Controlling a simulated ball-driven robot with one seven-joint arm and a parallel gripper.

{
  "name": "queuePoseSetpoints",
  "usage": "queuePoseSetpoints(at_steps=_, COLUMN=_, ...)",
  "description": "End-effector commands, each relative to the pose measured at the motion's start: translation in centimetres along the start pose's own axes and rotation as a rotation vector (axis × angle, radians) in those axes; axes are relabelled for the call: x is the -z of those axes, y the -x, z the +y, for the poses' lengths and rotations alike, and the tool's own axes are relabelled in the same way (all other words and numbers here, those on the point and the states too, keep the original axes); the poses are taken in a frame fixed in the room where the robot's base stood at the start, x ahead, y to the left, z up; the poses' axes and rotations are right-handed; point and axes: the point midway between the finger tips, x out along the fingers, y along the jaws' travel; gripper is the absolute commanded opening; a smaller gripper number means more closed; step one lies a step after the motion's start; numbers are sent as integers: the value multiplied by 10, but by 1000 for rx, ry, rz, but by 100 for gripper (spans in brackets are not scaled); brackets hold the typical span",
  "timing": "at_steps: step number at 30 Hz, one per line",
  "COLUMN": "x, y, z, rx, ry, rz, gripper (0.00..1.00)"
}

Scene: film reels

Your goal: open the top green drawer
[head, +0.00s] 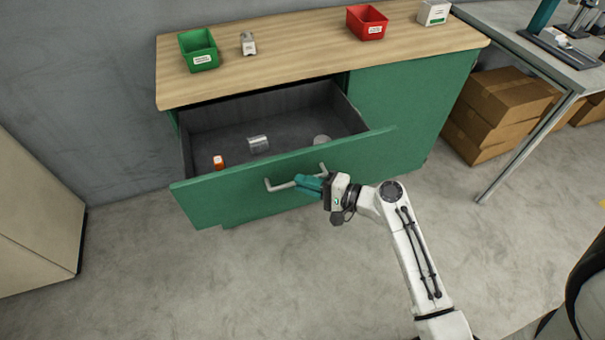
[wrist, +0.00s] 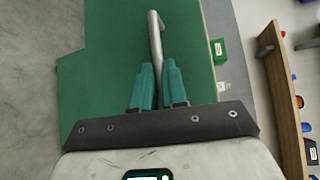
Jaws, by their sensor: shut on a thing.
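The top green drawer (head: 232,196) is pulled well out of the green cabinet (head: 400,115) in the head view, and its grey inside shows. Its silver bar handle (head: 279,187) is on the front panel; it also shows in the wrist view (wrist: 155,38). My gripper (head: 308,183) is at the right part of the handle. In the wrist view its teal fingers (wrist: 157,85) are closed around the bar. Inside the drawer lie a small orange item (head: 218,162), a silver cylinder (head: 258,144) and a pale round item (head: 321,140).
On the wooden top stand a green bin (head: 198,52), a small grey item (head: 248,44), a red bin (head: 366,24) and a white box (head: 433,13). Cardboard boxes (head: 500,100) sit under a table at the right. The floor before the drawer is clear.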

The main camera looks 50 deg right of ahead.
Motion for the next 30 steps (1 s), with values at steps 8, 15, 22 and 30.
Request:
queuePoseSetpoints(at_steps=8, x=-8, y=8, z=4, rx=-2, ry=-1, rz=1, gripper=0)
queuePoseSetpoints(at_steps=15, x=-8, y=9, z=4, rx=-2, ry=-1, rz=1, gripper=0)
queuePoseSetpoints(at_steps=22, x=-8, y=9, z=4, rx=-2, ry=-1, rz=1, gripper=23)
queuePoseSetpoints(at_steps=30, x=-8, y=8, z=3, rx=0, ry=0, rz=0, gripper=38)
